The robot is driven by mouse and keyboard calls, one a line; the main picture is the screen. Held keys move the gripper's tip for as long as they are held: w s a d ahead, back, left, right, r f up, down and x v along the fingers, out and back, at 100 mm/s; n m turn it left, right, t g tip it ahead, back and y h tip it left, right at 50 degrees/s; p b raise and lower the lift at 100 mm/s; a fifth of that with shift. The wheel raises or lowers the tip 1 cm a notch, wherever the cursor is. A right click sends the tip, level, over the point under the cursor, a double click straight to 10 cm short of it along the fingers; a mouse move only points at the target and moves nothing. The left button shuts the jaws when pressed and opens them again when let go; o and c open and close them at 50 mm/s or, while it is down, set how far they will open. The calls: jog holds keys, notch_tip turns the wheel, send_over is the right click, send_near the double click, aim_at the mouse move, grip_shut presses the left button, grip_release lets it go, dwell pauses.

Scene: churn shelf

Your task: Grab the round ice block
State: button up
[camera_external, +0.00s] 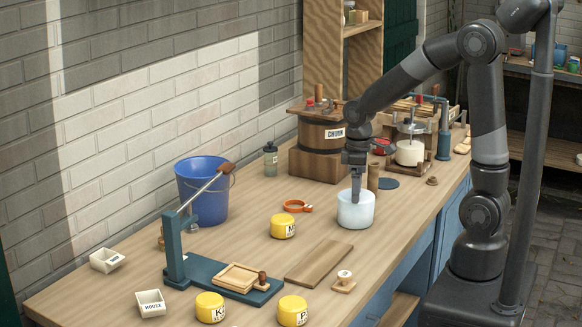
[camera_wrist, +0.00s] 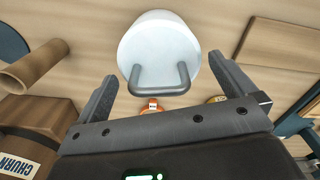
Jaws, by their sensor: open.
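The round ice block (camera_external: 355,213) is a pale, whitish-blue cylinder standing upright on the workbench, right of centre in the external view. In the wrist view the block (camera_wrist: 158,45) is at the top middle, with a grey loop handle (camera_wrist: 160,90) on it. My gripper (camera_external: 357,196) is above the block, pointing down, its fingers overlapping the block's top edge in the external view. In the wrist view my gripper (camera_wrist: 163,70) is open, one finger on each side of the handle. I cannot tell whether a finger touches it.
A wooden churn (camera_external: 320,145) stands behind the block, with a short wooden cylinder (camera_external: 373,177) nearer. An orange ring clamp (camera_external: 298,206) and a yellow tub (camera_external: 283,226) are to the left. A wooden board (camera_external: 318,263) lies in front. A blue bucket (camera_external: 203,190) stands farther left.

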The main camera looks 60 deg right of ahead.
notch_tip(320, 180, down, 4)
jog(key=shift+r, duration=0.2)
jog(key=shift+w, duration=0.1)
jog(key=c, duration=1.2)
jog(key=shift+o, duration=0.2)
jog(key=shift+r, duration=0.1)
